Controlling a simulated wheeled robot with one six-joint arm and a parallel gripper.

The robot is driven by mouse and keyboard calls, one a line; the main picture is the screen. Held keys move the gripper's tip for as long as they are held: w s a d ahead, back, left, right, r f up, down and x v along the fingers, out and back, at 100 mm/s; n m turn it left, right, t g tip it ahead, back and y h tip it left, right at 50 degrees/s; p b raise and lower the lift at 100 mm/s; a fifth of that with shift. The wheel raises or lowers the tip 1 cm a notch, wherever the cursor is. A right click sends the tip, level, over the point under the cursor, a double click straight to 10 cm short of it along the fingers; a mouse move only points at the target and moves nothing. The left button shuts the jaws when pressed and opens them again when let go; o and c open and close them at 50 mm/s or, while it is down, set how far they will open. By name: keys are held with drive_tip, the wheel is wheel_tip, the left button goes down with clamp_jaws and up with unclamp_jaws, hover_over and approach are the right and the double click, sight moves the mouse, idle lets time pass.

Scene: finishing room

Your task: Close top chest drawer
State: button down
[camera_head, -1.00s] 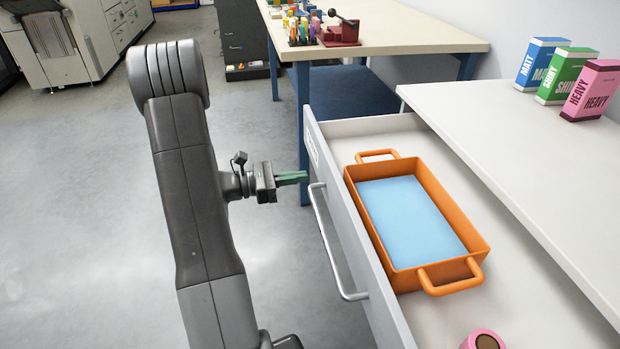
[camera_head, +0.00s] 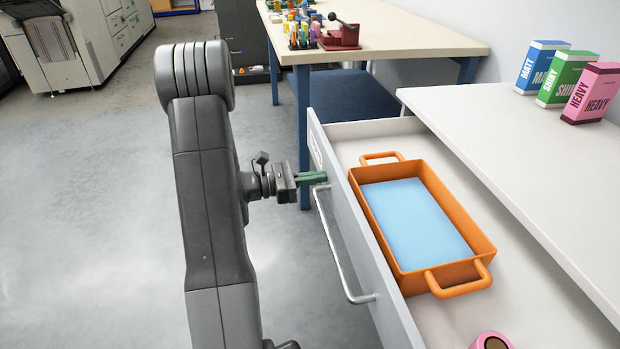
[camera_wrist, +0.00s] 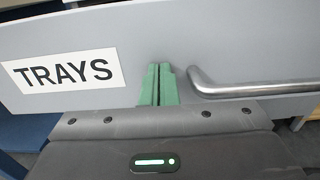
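The top chest drawer (camera_head: 345,195) is pulled out from the white chest (camera_head: 530,150). Its grey front carries a metal bar handle (camera_head: 338,250) and a "TRAYS" label, which reads clearly in the wrist view (camera_wrist: 63,74). My gripper (camera_head: 325,177) is at the drawer front near the far end of the handle. In the wrist view my green fingertips (camera_wrist: 158,85) are together, with nothing seen between them. They point at the bare front between the label and the handle (camera_wrist: 250,88), and appear to touch it.
An orange tray (camera_head: 475,245) with a light blue inside and a pink roll (camera_head: 491,341) lie in the drawer. Blue, green and pink boxes (camera_head: 590,95) stand on the chest top. A workbench (camera_head: 420,35) stands beyond. Open floor lies left of my arm.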

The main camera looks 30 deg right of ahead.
drive_tip(key=x, duration=1.4)
drive_tip(key=b+x, duration=0.1)
drive_tip(key=x, duration=1.4)
drive_tip(key=shift+s+d+f, duration=0.1)
drive_tip(key=shift+s+d, duration=0.1)
drive_tip(key=shift+s, duration=0.1)
drive_tip(key=shift+s+d, duration=0.15)
drive_tip(key=shift+d, duration=0.4)
drive_tip(key=shift+d+r, duration=0.1)
drive_tip(key=shift+r, duration=0.2)
drive_tip(key=shift+w+a+f, duration=0.2)
drive_tip(key=shift+w+a, duration=0.1)
drive_tip(key=shift+a, duration=0.2)
drive_tip(key=p+v, duration=0.1)
drive_tip(key=v, duration=1.2)
drive_tip(key=shift+a, duration=0.15)
